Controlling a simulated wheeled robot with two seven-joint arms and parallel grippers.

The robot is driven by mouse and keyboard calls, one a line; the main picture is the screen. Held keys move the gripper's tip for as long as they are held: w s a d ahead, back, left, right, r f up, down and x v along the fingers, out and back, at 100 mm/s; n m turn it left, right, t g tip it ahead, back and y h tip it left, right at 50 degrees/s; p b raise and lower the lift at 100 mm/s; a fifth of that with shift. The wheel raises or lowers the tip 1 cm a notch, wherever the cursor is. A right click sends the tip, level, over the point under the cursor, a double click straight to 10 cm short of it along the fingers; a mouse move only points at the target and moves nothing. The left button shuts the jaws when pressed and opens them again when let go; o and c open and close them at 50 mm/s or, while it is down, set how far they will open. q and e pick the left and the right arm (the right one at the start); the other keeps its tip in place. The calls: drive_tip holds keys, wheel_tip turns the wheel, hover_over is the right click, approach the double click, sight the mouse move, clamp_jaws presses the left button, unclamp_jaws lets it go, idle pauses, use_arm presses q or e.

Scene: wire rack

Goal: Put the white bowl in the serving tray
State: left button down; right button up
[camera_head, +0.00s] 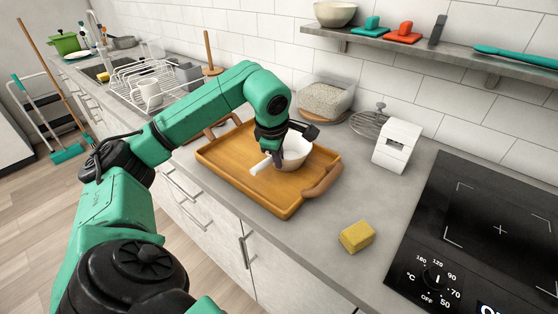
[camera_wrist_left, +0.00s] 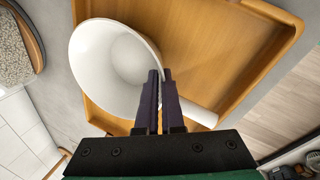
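The white bowl (camera_head: 294,154) is over the wooden serving tray (camera_head: 228,157), inside its outline toward the right handle. I cannot tell whether its base touches the tray floor. A short white handle-like bar (camera_head: 260,166) sticks out beside the bowl. My left gripper (camera_head: 272,150) reaches down at the bowl's near side. In the left wrist view, its dark fingers (camera_wrist_left: 163,100) are nearly together, with the rim of the bowl (camera_wrist_left: 105,65) between them. The tray (camera_wrist_left: 215,50) lies beneath. My right gripper is not in view.
A yellow sponge (camera_head: 357,236) lies right of the tray, before the black cooktop (camera_head: 480,235). A clear container (camera_head: 324,100), a whisk (camera_head: 369,122) and a white block-shaped item (camera_head: 397,146) stand behind. A dish rack (camera_head: 150,85) is at left. A shelf (camera_head: 450,55) hangs above.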

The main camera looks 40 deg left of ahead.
use_arm(q)
drive_tip(key=shift+d, duration=0.1)
drive_tip(key=c, duration=1.5)
unclamp_jaws()
drive_tip(key=shift+f, duration=0.15)
drive_tip(key=o, duration=0.4)
drive_tip(key=shift+o, duration=0.2)
drive_tip(key=shift+r, duration=0.45)
drive_tip(key=p+v, duration=0.2)
drive_tip(key=v, duration=0.9)
drive_tip(key=shift+s+r, duration=0.25)
drive_tip(key=shift+d, duration=0.1)
